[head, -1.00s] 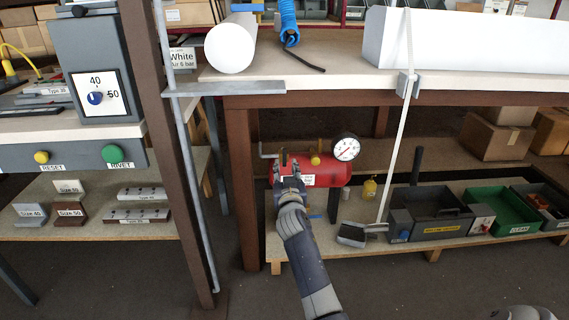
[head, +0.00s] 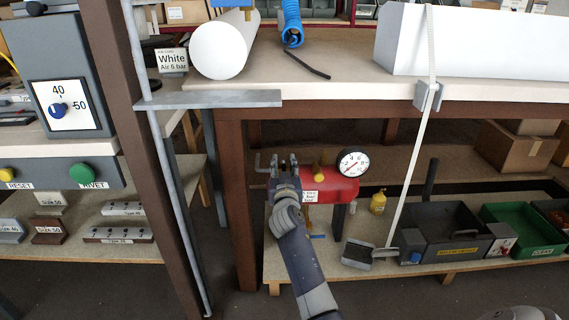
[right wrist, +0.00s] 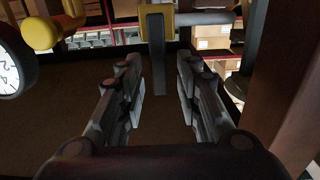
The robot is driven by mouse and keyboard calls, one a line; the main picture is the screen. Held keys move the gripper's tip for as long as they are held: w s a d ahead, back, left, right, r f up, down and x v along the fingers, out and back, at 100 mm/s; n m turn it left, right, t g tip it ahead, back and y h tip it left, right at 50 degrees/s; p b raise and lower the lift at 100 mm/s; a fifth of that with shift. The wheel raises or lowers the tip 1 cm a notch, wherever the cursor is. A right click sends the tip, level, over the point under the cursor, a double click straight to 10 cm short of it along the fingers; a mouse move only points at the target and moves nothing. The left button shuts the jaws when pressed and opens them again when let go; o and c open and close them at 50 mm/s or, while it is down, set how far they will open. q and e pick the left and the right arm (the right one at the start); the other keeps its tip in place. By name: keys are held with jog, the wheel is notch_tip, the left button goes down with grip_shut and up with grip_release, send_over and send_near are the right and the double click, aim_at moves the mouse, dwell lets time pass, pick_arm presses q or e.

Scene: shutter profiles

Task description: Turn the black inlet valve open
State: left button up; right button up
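The red air tank (head: 340,187) lies on the low shelf, with a white label and a round gauge (head: 353,163). A grey pipe (head: 261,163) sticks out at its left end. In the right wrist view, the black inlet valve's lever (right wrist: 157,62) hangs from a grey pipe (right wrist: 205,18). My right gripper (head: 284,161) is open at the tank's left end and hides part of it. In the right wrist view its fingers (right wrist: 160,88) stand either side of the lever's lower end, with gaps visible. My left gripper is not in view.
The workbench edge (head: 350,97) overhangs the tank. A brown post (head: 238,200) stands just left of it. A yellow knob (head: 320,171) tops the tank.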

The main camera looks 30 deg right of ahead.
grip_shut()
jog(key=shift+a, duration=0.15)
jog(key=w+a+f+n, duration=0.1)
jog(key=a+f+n, duration=0.1)
jog(key=n, duration=0.7)
jog(key=w+a+f+n+b, duration=0.1)
jog(key=a+f+n, duration=0.1)
jog(key=n, duration=0.7)
jog(key=shift+w+f, duration=0.3)
jog(key=shift+f, duration=0.15)
jog(key=shift+a, duration=0.1)
dwell(0.4)
